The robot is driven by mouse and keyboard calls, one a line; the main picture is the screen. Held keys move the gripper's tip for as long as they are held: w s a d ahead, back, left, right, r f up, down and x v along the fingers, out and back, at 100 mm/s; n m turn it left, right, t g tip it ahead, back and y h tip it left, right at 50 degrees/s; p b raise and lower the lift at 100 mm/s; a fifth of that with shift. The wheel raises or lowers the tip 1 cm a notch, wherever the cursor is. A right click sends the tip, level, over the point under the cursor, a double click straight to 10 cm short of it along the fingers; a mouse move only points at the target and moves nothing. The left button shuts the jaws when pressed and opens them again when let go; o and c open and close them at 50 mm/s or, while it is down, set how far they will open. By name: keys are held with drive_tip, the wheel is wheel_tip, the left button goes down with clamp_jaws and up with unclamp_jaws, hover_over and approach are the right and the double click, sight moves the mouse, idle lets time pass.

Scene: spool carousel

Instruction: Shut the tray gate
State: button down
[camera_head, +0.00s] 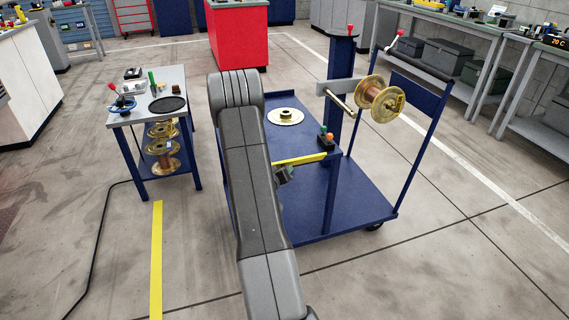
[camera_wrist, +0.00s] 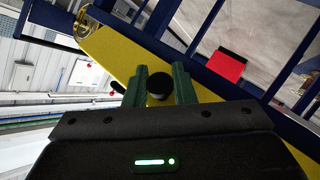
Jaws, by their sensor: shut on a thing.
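The yellow tray gate (camera_head: 302,158) is a flat bar along the near side of the blue tray on the trolley. Its left end is hidden behind my arm in the head view. In the wrist view the yellow gate (camera_wrist: 118,52) fills the middle and carries a round black knob (camera_wrist: 159,86). My gripper (camera_wrist: 161,76) has its two green fingers shut on this knob, one on each side. In the head view my gripper (camera_head: 284,175) is partly hidden by my arm, against the near face of the gate. I cannot tell whether the gate is latched.
A brass flanged piece (camera_head: 285,116) lies on the tray. A control box (camera_head: 326,141) with coloured buttons stands by the gate's right end. A side table (camera_head: 166,113) with stacked spools stands left. Floor in front is clear.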

sight(282, 162)
drive_tip(key=shift+w+a+r+n+g+p, duration=0.15)
drive_tip(key=shift+r+n+g+p, duration=0.25)
drive_tip(key=shift+p, duration=1.75)
drive_tip(key=shift+w+d+r+n+g+p, duration=0.15)
drive_tip(key=shift+r+g+p, duration=0.4)
drive_tip(key=shift+p, duration=1.6)
drive_tip(key=shift+w+a+r+n+g+p, duration=0.15)
drive_tip(key=shift+r+n+g+p, duration=0.25)
drive_tip(key=shift+p, duration=1.75)
drive_tip(key=p, duration=0.2)
drive_tip(key=g+p, duration=0.1)
drive_tip(key=p, duration=0.2)
drive_tip(key=shift+w+r+n+g+p, duration=0.2)
drive_tip(key=shift+w+n+g+p, duration=0.05)
drive_tip(key=shift+w+n+p, duration=0.1)
drive_tip(key=shift+a+g+p, duration=0.1)
drive_tip(key=shift+g+p, duration=0.2)
drive_tip(key=shift+p, duration=0.5)
drive_tip(key=shift+w+f+n+g+p, duration=0.15)
drive_tip(key=shift+n+g+p, duration=0.15)
drive_tip(key=shift+p, duration=0.6)
drive_tip(key=c, duration=1.3)
unclamp_jaws()
drive_tip(key=shift+a, duration=0.1)
drive_tip(key=b+v, duration=0.2)
drive_tip(key=v, duration=1.1)
drive_tip(key=shift+s+a, duration=0.25)
drive_tip(key=shift+a, duration=0.15)
drive_tip(key=shift+w, duration=0.1)
